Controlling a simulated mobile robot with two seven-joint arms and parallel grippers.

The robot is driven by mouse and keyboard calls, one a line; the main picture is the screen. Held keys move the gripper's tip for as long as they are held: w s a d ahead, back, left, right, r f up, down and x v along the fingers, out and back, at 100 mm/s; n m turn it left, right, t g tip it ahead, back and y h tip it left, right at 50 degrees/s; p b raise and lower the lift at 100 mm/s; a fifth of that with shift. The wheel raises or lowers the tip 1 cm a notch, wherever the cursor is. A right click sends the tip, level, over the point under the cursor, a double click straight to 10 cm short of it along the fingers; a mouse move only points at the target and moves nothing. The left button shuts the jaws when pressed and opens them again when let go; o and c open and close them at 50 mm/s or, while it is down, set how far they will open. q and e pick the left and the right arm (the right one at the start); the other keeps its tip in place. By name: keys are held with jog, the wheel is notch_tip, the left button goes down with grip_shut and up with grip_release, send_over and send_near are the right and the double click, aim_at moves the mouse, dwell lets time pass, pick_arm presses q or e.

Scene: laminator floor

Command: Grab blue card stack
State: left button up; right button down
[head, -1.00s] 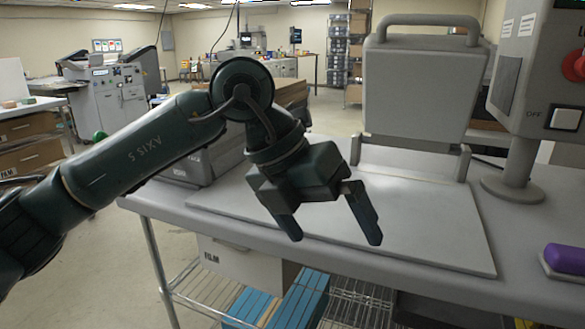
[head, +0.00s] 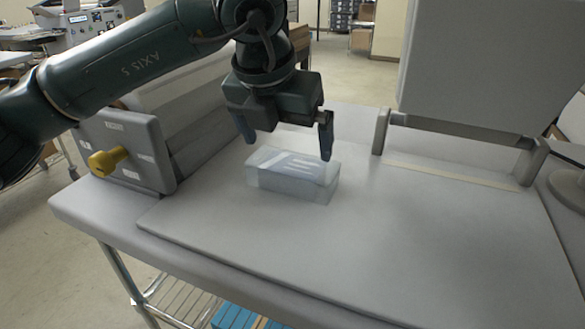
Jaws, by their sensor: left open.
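A pale blue-grey block (head: 290,178) with whitish glints lies on the grey board on the worktop; it looks like a wrapped stack, and I cannot tell whether it is the blue card stack. My left gripper (head: 287,150) is open and empty, its fingers pointing down at the block's far side. Deeper blue stacks (head: 234,317) show partly on the lower shelf at the bottom edge, mostly hidden by the worktop. My right gripper is out of view.
The grey board (head: 400,250) is bare to the right and in front of the block. A grey machine with a yellow knob (head: 108,161) stands at the left. A raised grey press lid (head: 480,70) stands at the back right.

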aim_at(292, 165)
pick_arm(q)
jog(key=x, duration=0.2)
jog(key=p+x, duration=0.1)
jog(key=x, duration=0.2)
jog(key=p+x, duration=0.1)
jog(key=x, duration=0.2)
jog(key=shift+w, duration=0.35)
jog(key=shift+c, duration=0.6)
jog(key=c, duration=0.6)
jog(key=shift+c, duration=0.4)
